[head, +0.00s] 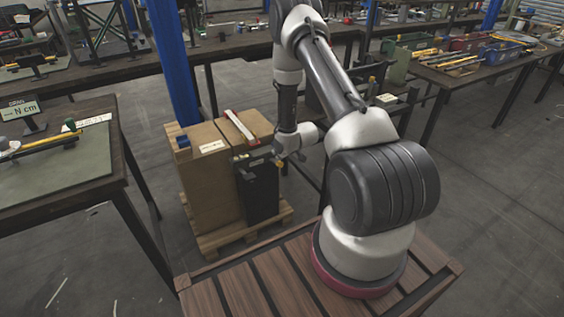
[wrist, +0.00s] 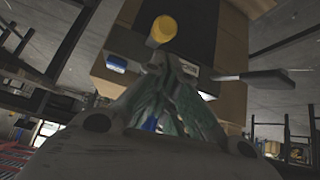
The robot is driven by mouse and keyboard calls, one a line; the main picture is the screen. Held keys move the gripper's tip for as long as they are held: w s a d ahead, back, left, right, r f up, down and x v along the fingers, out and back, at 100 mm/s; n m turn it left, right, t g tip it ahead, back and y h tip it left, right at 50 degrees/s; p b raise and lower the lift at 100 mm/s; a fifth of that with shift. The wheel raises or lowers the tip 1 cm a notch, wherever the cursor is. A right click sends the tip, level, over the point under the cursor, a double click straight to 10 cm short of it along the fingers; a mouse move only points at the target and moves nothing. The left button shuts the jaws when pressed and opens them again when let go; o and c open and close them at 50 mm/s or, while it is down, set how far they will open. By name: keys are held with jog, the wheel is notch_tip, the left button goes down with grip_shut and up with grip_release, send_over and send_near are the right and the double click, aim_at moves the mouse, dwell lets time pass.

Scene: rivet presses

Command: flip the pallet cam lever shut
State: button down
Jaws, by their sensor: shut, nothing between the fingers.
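My gripper (head: 281,153) is beside the top of the dark upright panel (head: 259,192) on the pallet stack. In the wrist view my gripper (wrist: 172,66) has its greenish fingers together, with nothing seen between them. A yellow rounded knob (wrist: 162,30) shows just beyond the fingertips; touching or apart I cannot tell. A small yellow spot (head: 279,163) by my gripper in the head view looks like the same knob. To the right of the fingers a lever with a dark grip (wrist: 265,82) sticks out sideways on a thin metal rod. Which of these is the cam lever is not clear.
Brown boxes (head: 212,181) stand on a wooden pallet (head: 230,236), with a red-and-white bar (head: 241,127) on top. A blue post (head: 172,65) rises behind. Workbenches stand at left, back and right. Grey floor is open at the lower right.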

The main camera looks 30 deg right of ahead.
jog(key=s, duration=0.9)
jog(key=shift+s+d+r, duration=0.4)
jog(key=s+f+m+g, duration=0.15)
jog(key=s+g, duration=0.55)
jog(key=s, duration=0.7)
jog(key=s+a+r+t, duration=0.1)
jog(key=s+r, duration=0.4)
jog(key=r, duration=1.1)
jog(key=s+a+r+t, duration=0.1)
jog(key=s+a+r, duration=0.3)
jog(key=r, duration=1.2)
jog(key=s+a+r+t, duration=0.1)
jog(key=s+a+r, duration=0.2)
jog(key=r, duration=1.3)
jog(key=s+m, duration=0.1)
jog(key=s, duration=0.2)
jog(key=shift+s+h, duration=0.35)
jog(key=shift+h, duration=0.05)
